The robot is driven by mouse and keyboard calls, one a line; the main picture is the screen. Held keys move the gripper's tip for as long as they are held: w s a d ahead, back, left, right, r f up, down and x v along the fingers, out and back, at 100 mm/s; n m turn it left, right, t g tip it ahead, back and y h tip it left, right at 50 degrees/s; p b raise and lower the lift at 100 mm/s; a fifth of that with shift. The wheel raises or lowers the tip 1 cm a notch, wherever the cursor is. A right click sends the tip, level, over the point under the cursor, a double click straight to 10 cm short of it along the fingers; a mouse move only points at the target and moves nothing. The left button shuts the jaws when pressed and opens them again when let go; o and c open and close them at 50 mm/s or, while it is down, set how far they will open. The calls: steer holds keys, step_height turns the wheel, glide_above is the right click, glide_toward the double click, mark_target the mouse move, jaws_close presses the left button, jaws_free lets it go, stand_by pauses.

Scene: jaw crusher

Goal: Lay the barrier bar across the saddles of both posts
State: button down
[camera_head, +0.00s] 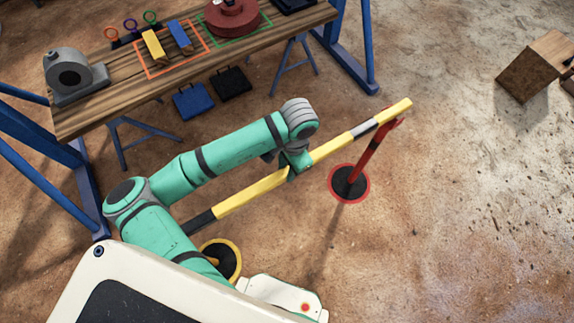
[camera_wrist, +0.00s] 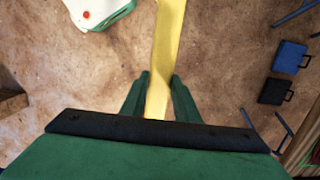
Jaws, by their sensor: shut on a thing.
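The barrier bar (camera_head: 253,192) is yellow with black and grey bands. My gripper (camera_head: 292,168) is shut on it near its middle, and the wrist view shows the bar (camera_wrist: 166,60) between my two green fingers (camera_wrist: 159,100). In the head view the bar slants from lower left to upper right, above the floor. A red post (camera_head: 368,150) on a round black base with a red rim stands under its right end; I cannot tell whether they touch.
A wooden workbench (camera_head: 115,101) with a grey machine part (camera_head: 71,76), a yellow block and a blue block stands at upper left, inside a blue frame. Blue and black cases lie beneath it. A wooden crate (camera_head: 535,66) is at far right.

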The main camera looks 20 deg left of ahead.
steer(key=shift+f, duration=1.35)
steer(key=shift+f, duration=0.3)
stand_by(0.3)
steer(key=c, duration=1.3)
jaws_free()
steer(key=shift+r, duration=0.1)
steer(key=shift+w+d+r, duration=0.15)
steer(key=shift+r, duration=1.5)
steer(key=shift+w+d+r, duration=0.1)
steer(key=shift+w+r, duration=0.1)
steer(key=shift+r, duration=1.45)
steer(key=shift+w+d+r, duration=0.15)
steer(key=shift+r, duration=1.85)
steer(key=shift+r, duration=0.1)
